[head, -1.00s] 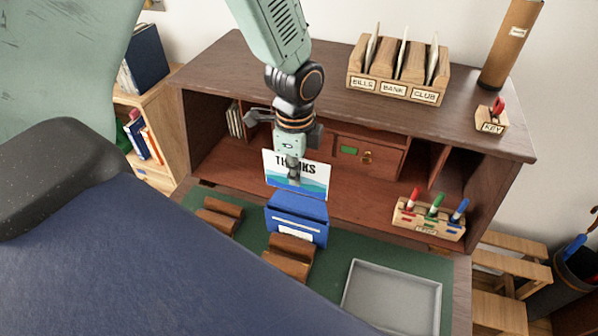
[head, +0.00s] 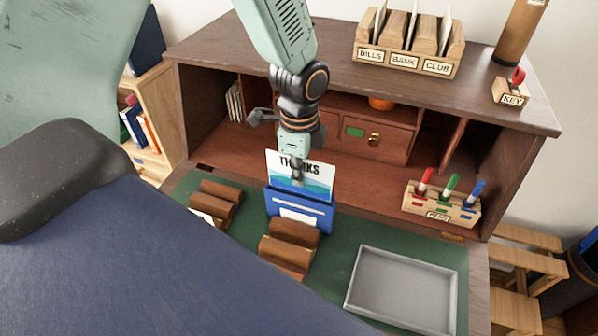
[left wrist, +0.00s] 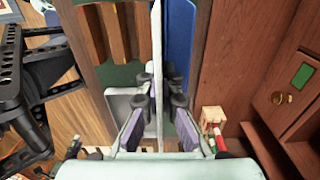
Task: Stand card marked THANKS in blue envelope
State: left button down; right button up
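The white card marked THANKS (head: 318,168), with blue waves at its bottom, is upright in my left gripper (head: 297,178). In the left wrist view the card (left wrist: 157,60) is edge-on between the gripper's two fingers (left wrist: 157,88), which press on both faces. The blue envelope (head: 318,213) stands open and upright on the desk in a brown wooden stand (head: 290,235). In the head view the card's lower edge meets the envelope's top; whether it is inside is unclear. The envelope also shows right of the card in the wrist view (left wrist: 179,40). My right gripper is out of view.
Another wooden stand (head: 216,195) is left of the envelope. A grey tray (head: 405,290) lies at the right on the green mat (head: 345,250). A pen holder (head: 440,205) stands at the right. The desk's shelf and drawers (head: 372,138) are close behind the card.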

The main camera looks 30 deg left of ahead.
pick_arm(q)
jog(key=shift+d+r, duration=0.1)
jog(key=shift+w+a+f+p, duration=0.25)
jog(key=shift+a+p, duration=0.1)
jog(key=shift+a, duration=0.05)
jog(key=shift+s+d, duration=0.1)
jog(key=shift+d, duration=0.05)
jog(key=shift+f, duration=0.35)
jog(key=shift+f, duration=0.15)
jog(key=shift+f, duration=0.15)
